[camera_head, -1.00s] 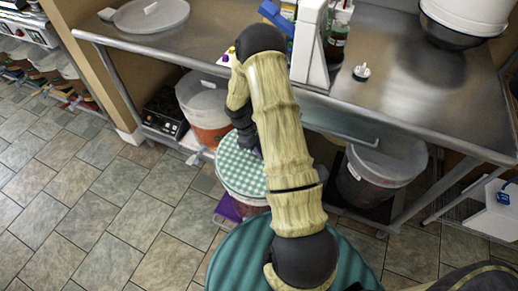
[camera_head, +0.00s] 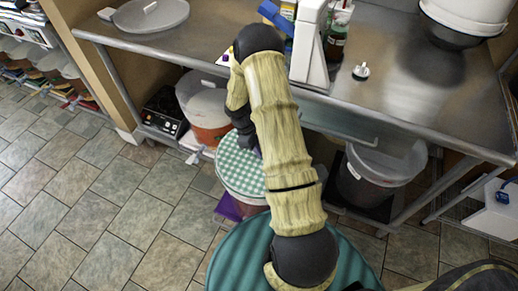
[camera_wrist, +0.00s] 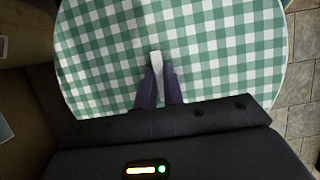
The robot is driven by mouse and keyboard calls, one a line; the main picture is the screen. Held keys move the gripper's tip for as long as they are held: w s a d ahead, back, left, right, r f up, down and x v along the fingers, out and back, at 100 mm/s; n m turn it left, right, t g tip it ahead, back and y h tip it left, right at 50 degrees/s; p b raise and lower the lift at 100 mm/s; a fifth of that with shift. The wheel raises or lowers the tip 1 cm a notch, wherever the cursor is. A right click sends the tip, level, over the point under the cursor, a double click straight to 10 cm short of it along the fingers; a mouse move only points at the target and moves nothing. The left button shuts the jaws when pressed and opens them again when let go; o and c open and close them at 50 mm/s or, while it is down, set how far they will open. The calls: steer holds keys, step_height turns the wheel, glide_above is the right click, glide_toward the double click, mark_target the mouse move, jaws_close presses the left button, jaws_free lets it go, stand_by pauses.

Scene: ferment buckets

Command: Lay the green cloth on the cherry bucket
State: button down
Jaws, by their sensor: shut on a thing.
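The green-and-white checked cloth (camera_head: 237,165) lies spread and round over the top of a bucket (camera_head: 248,208) with a reddish side, under my arm. In the wrist view the cloth (camera_wrist: 215,45) fills most of the picture. My gripper (camera_wrist: 158,82) is shut on a narrow white tab (camera_wrist: 156,62) at the cloth's middle. In the head view my fingertips are hidden behind the arm. I cannot read which bucket is the cherry one.
A bucket with red contents (camera_head: 207,130) stands behind, under the steel table (camera_head: 400,85). A bucket with dark contents (camera_head: 372,180) stands to the right. A purple piece (camera_head: 227,208) lies beside the covered bucket. Tiled floor (camera_head: 110,190) is clear at the left.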

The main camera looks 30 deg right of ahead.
steer(key=shift+f, duration=0.85)
stand_by(2.1)
steer(key=c, duration=1.4)
jaws_free()
steer(key=shift+c, duration=0.2)
steer(key=shift+o, duration=0.5)
steer(key=o, duration=0.5)
steer(key=shift+c, duration=0.2)
steer(key=shift+r+p, duration=3)
steer(key=shift+r, duration=0.55)
